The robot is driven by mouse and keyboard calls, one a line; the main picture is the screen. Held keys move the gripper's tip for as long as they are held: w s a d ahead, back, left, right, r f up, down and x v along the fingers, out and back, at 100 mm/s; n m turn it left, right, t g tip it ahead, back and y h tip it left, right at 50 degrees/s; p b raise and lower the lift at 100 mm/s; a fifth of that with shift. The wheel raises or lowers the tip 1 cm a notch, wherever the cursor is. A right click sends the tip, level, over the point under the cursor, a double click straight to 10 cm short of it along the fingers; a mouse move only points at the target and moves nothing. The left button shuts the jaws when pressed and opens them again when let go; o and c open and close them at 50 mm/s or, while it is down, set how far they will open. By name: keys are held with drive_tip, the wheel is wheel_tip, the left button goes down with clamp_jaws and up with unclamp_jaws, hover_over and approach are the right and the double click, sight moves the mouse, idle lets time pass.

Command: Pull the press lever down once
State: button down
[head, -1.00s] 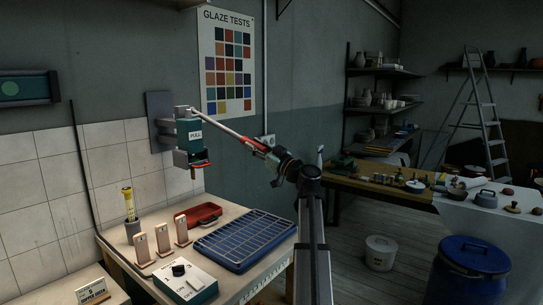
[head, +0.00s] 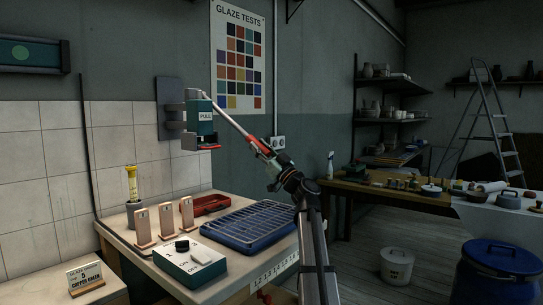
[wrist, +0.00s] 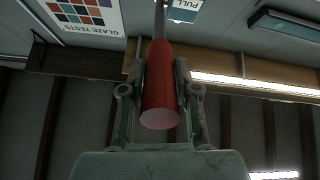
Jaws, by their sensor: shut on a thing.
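The press (head: 203,118), a teal box labelled PULL, is fixed to a grey plate on the left wall. Its grey lever rod (head: 232,122) slopes down to the right from the top of the press. My gripper (head: 264,150) is shut on the lever's red handle (head: 260,144) at the rod's lower end. In the wrist view the red handle (wrist: 160,95) lies between the two fingers of my gripper (wrist: 160,68), with its round end towards the camera. Part of the PULL label (wrist: 186,8) shows at that view's top.
Below the press is a table with a blue rack (head: 245,228), a red case (head: 211,204), a teal switch box (head: 186,262), upright wooden pieces (head: 165,222) and a yellow tool in a grey pot (head: 133,212). A glaze chart (head: 238,58) hangs beside the press.

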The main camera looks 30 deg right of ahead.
drive_tip(key=shift+w+a+f+b, duration=0.1)
drive_tip(key=shift+w+f+b, duration=0.05)
drive_tip(key=shift+f+b, duration=0.25)
drive_tip(key=c, duration=0.8)
unclamp_jaws()
drive_tip(key=shift+c, duration=0.2)
drive_tip(key=shift+r, duration=0.1)
drive_tip(key=v, duration=0.7)
drive_tip(key=shift+f, duration=0.25)
drive_tip(key=shift+c, duration=0.4)
